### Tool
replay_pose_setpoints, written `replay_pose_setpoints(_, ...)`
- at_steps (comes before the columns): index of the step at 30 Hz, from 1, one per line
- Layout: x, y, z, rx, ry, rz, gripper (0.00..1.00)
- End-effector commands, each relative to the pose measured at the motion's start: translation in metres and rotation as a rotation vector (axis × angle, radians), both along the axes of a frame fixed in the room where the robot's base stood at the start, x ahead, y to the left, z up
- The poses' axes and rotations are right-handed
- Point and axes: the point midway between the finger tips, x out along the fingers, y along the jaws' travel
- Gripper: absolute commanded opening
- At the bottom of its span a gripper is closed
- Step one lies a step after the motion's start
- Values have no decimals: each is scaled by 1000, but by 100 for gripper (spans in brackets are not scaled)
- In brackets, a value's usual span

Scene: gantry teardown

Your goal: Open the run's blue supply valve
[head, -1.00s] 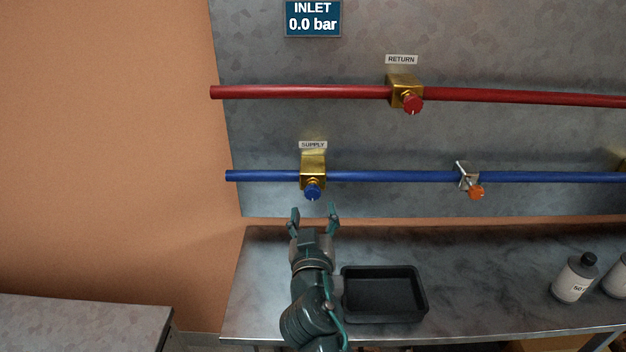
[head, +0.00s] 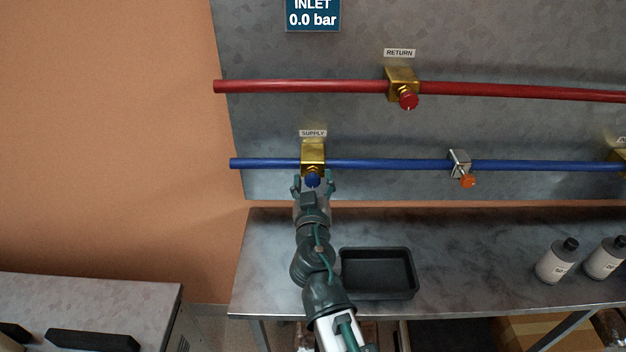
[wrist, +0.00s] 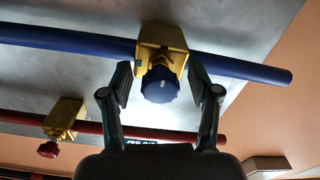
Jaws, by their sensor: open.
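The blue supply valve knob (head: 313,180) sits on the front of a brass valve block (head: 313,155) on the blue pipe, under the SUPPLY label (head: 313,133). In the wrist view the knob (wrist: 160,85) shows a short white mark on its face. My gripper (head: 313,184) is open, with one finger on each side of the knob. In the wrist view the gripper (wrist: 160,88) has visible gaps between its fingers and the knob. The inlet display (head: 313,14) reads 0.0 bar.
The red return valve knob (head: 408,101) is on the upper red pipe. A steel fitting with an orange knob (head: 467,181) is on the blue pipe to the right. A black tray (head: 378,273) and two bottles (head: 556,261) stand on the bench below.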

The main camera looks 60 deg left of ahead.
Motion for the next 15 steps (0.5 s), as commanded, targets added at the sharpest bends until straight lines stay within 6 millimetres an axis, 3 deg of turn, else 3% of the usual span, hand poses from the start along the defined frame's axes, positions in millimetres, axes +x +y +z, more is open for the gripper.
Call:
replay_pose_setpoints(5,0,0,0,0,0,0,61)
replay_pose_setpoints(15,0,0,0,0,0,0,6)
